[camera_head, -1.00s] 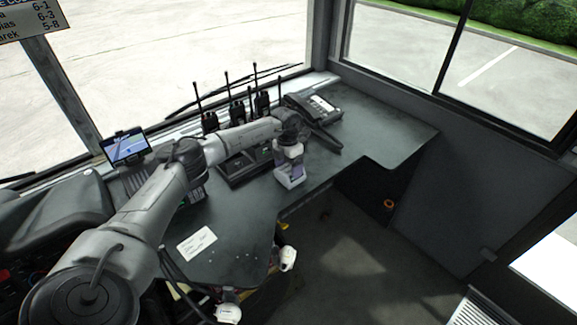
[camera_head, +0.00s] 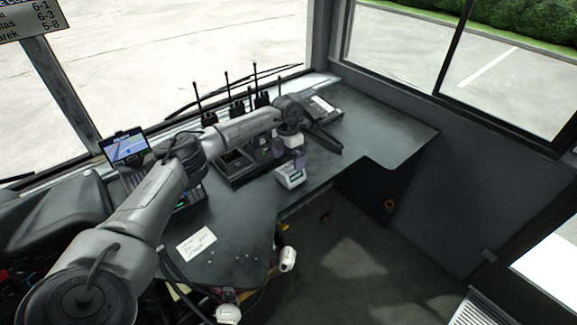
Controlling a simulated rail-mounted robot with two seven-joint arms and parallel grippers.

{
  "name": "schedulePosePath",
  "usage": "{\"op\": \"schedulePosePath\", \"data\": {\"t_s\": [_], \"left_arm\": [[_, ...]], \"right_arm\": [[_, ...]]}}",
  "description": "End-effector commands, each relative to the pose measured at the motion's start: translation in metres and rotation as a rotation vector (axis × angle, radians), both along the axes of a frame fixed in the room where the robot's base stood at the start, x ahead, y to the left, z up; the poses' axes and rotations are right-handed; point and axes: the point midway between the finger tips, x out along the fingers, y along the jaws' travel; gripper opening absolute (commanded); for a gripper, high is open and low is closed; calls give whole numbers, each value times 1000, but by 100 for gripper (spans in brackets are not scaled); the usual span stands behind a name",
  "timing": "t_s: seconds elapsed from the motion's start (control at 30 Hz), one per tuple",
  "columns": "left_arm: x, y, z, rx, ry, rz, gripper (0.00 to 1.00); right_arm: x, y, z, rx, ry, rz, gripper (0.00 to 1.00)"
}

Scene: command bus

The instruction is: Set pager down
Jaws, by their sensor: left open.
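A small white box-shaped device with a dark greenish face, seemingly the pager (camera_head: 290,177), appears to rest on the grey desk (camera_head: 345,160), near the desk's inner edge. My left gripper (camera_head: 289,154) is just above and behind it, with its fingers apart and pointing down. I see nothing between the fingers, and they look clear of the pager. The pager's far side is partly hidden by the gripper. My right gripper does not show.
A black charging tray (camera_head: 238,181) lies just left of the pager. Several radios with antennas (camera_head: 237,108) stand behind my left arm. A desk phone (camera_head: 318,108) is at the back. A white note (camera_head: 196,243) lies front left. The desk's right part is clear.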

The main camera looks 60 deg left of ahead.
Motion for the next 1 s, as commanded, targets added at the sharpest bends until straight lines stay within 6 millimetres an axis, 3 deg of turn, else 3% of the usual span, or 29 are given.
{"op": "schedulePosePath", "data": {"t_s": [0.2,0.43,0.63,1.0], "left_arm": [[3,8,41,1,-4,2,100],[5,13,71,0,-2,0,100],[6,15,83,0,0,1,100],[6,15,84,-1,-1,-1,100]], "right_arm": [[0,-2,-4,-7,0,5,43],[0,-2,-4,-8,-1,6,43],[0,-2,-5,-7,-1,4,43],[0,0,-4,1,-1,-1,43]]}}
